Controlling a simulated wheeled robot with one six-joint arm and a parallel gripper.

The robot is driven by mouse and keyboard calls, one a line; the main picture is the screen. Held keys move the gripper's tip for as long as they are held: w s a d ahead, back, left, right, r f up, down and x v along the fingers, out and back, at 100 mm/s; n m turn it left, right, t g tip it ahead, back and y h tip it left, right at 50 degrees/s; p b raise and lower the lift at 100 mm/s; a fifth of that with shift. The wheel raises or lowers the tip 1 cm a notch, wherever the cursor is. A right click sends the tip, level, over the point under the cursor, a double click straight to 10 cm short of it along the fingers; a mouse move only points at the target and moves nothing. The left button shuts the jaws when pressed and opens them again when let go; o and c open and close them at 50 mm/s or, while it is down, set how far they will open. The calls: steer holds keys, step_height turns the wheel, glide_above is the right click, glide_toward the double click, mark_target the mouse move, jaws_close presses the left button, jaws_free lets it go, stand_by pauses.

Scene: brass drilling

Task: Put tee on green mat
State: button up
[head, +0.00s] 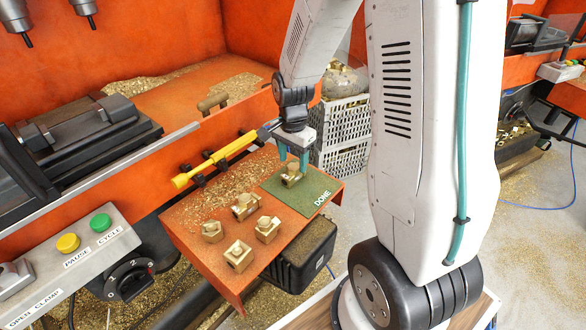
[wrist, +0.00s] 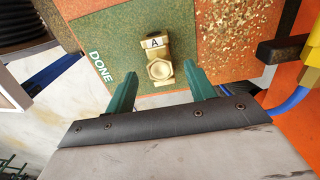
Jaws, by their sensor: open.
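A brass tee (head: 291,173) rests on the green mat (head: 316,193), which is marked DONE. In the wrist view the tee (wrist: 159,68) carries a label with the letter A and lies on the mat (wrist: 95,28). My gripper (head: 292,160) is just above the tee in the head view. In the wrist view my gripper (wrist: 162,80) has its two teal fingers apart, one on each side of the tee's near end, with gaps between. Several other brass tees, among them one near the mat (head: 245,206) and one at the front (head: 238,256), stand on the orange shelf (head: 195,247).
A yellow-handled tool (head: 215,160) lies along the shelf's back edge. A control panel (head: 75,262) with yellow and green buttons is at the left. A grey crate (head: 342,124) with brass parts stands behind the mat. Brass chips (wrist: 235,30) lie on the shelf beside the mat.

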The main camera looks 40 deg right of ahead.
mark_target(293, 166)
steer(key=s+a+r+n, duration=0.3)
steer(key=s+r, duration=0.1)
steer(key=r, duration=0.4)
steer(key=s+a+r+n, duration=0.2)
steer(key=s+r+n, duration=0.15)
steer(key=r, duration=0.45)
steer(key=s+a+r+n, duration=0.2)
steer(key=s+n, duration=0.2)
steer(key=s, duration=0.3)
steer(key=s+a+r+n+t, duration=0.1)
steer(key=s+a+r+n, duration=0.2)
steer(key=s, duration=0.5)
steer(key=shift+s+n, duration=0.15)
steer(key=shift+n, duration=0.7)
